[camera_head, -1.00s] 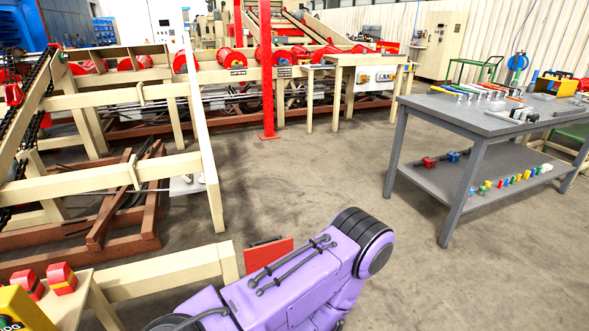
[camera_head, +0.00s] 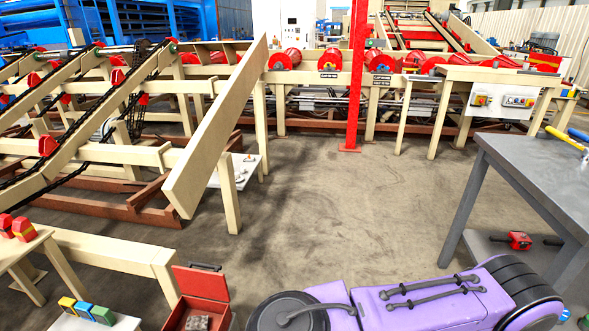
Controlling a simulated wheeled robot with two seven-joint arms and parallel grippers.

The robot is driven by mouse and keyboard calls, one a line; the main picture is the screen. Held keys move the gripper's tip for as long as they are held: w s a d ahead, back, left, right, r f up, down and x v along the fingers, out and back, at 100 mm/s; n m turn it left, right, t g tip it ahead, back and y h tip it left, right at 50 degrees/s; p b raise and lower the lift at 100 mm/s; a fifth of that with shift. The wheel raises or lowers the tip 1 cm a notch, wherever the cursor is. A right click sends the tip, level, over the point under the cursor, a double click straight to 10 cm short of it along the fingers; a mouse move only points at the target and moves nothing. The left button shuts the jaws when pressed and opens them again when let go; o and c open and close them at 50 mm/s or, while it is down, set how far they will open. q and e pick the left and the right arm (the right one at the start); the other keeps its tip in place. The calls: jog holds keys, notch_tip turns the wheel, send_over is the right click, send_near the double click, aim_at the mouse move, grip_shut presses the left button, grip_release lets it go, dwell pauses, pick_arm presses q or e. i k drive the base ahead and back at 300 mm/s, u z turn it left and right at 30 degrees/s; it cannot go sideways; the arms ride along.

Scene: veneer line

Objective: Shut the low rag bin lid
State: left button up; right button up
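The low rag bin is most likely the red box (camera_head: 176,322) at the bottom edge, left of centre. Its red lid (camera_head: 203,284) stands raised at the back, with a dark bar behind its top edge. Grey contents show inside the open box. The lower part of the bin is cut off by the picture's edge. Neither gripper shows in this view. A purple part of my own body fills the bottom right, close to the bin's right side.
A cream beam frame (camera_head: 110,250) stands just left of the bin. A pale surface with small coloured blocks (camera_head: 88,311) is at the lower left. A grey workbench (camera_head: 540,170) stands at right.

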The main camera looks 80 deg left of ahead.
aim_at(212, 285)
jog(key=i, duration=0.6)
jog(key=u, duration=2.6)
jog(key=i, duration=2.75)
jog(key=u, duration=3.4)
